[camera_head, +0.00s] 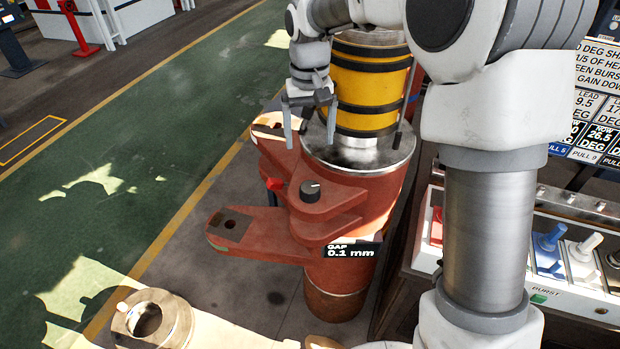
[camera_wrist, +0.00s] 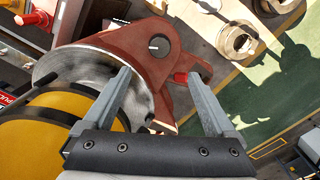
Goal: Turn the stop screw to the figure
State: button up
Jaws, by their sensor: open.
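A black round knob (camera_head: 311,190) with a white line sits on the red-brown bender body (camera_head: 335,205); it may be the stop screw. It also shows as a dark round shape with a white mark in the wrist view (camera_wrist: 159,46), beyond and between my fingertips. A small red piece (camera_head: 275,184) sticks out left of the knob. A display (camera_head: 352,250) below reads "GAP 0.1 mm". My gripper (camera_head: 310,135) is open and empty, pointing down above the knob, with its fingers (camera_wrist: 157,75) apart and not touching it.
A yellow and black cylinder (camera_head: 370,85) stands behind the knob, close to my gripper. A control box with a blue lever (camera_head: 549,237) and a figure board (camera_head: 590,90) are at right. A round ring piece (camera_head: 150,318) lies at the lower left. Green floor (camera_head: 130,150) is open at left.

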aim_at(310, 186)
notch_tip(310, 186, down, 14)
jog(key=shift+f+p, duration=0.25)
jog(key=shift+p, duration=0.3)
jog(key=c, duration=1.4)
